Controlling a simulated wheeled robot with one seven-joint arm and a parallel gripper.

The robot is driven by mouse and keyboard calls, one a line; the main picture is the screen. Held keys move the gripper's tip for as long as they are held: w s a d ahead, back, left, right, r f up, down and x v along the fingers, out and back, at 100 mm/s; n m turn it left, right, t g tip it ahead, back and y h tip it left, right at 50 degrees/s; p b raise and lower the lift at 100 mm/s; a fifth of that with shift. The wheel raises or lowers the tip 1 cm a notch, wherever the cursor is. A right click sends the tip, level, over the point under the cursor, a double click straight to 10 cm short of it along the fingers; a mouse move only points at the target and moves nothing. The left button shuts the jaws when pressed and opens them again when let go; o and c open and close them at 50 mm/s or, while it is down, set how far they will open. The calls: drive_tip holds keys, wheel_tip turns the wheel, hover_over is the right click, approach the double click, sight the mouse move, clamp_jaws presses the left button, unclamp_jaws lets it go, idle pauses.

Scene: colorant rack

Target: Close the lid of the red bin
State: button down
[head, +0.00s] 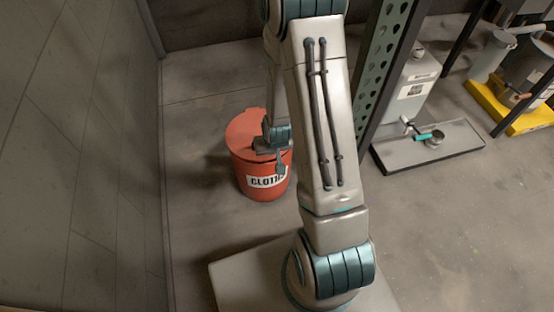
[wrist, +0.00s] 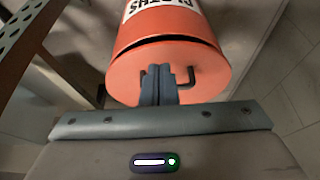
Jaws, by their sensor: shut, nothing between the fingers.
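A dark gap shows between lid and rim along the label side. My gripper (wrist: 158,68) is shut and empty, its fingertips in front of the lid beside the handle. In the head view my gripper (head: 280,170) covers part of the bin's right side; contact cannot be told.
A grey wall (head: 80,150) runs close along the left of the bin. A green perforated rack post (head: 385,65) stands to the right. Floor at right front is clear.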

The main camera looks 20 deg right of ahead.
drive_tip(key=s+p, duration=0.2)
drive_tip(key=s+r+p, duration=0.1)
drive_tip(key=s+p, duration=0.1)
drive_tip(key=shift+a, duration=0.2)
drive_tip(key=shift+s+p, duration=0.15)
drive_tip(key=shift+p, duration=0.5)
drive_tip(key=shift+s+p, duration=0.2)
drive_tip(key=shift+p, duration=0.75)
drive_tip(key=s+p, duration=0.1)
drive_tip(key=p, duration=0.3)
drive_tip(key=shift+s+a, duration=0.1)
drive_tip(key=shift+s, duration=0.1)
drive_tip(key=shift+f, duration=0.1)
